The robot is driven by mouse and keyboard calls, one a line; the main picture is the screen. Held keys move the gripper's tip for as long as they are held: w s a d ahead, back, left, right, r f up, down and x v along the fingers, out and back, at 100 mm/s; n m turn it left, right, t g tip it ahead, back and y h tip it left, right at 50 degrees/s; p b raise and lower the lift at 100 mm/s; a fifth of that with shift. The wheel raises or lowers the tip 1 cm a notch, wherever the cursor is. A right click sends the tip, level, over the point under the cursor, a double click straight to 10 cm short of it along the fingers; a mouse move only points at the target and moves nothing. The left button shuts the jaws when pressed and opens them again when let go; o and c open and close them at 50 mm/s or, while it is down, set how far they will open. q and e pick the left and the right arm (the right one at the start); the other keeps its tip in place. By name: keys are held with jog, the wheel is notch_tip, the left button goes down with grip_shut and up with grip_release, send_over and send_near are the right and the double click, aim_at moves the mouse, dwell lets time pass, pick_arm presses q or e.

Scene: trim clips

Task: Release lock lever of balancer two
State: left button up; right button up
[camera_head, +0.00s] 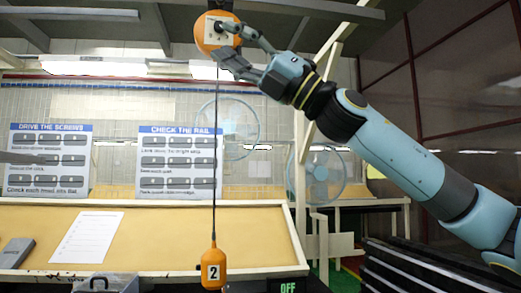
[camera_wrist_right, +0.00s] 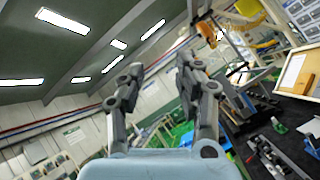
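Balancer two appears in the head view as an orange housing (camera_head: 203,35) under the ceiling beam. A thin dark cable runs down from it to an orange weight (camera_head: 213,278) marked 2. My right gripper (camera_head: 219,42) is raised at the housing, its two fingers spread and overlapping the housing's right side. A small dark part near the upper fingertip may be the lock lever, but I cannot tell. In the right wrist view the fingers (camera_wrist_right: 160,72) stand apart with nothing between them. A grey bar (camera_head: 20,158) enters at the left edge, perhaps part of my left gripper.
A tan bench (camera_head: 150,235) with a paper sheet (camera_head: 87,238) lies below. Two instruction boards stand behind it. An "OFF" sign (camera_head: 288,287) shows at the bottom. In the wrist view an orange body (camera_wrist_right: 206,31) hangs beyond the right finger.

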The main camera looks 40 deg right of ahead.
jog(key=w+d+f+m+h, duration=0.1)
jog(key=d+f+m+h, duration=0.2)
jog(key=f+m+h, duration=0.4)
jog(key=w+d+f+m+t+h, duration=0.1)
jog(key=w+d+f+m+h, duration=0.1)
jog(key=f+m+h, duration=0.6)
jog(key=w+d+f+m+h, duration=0.1)
jog(key=d+f+m+h, duration=0.3)
jog(key=f+m+h, duration=0.4)
jog(key=shift+w+d+f+m, duration=0.15)
jog(key=shift+d+f+m, duration=0.25)
jog(key=shift+f+m, duration=2.8)
jog(key=shift+r, duration=0.15)
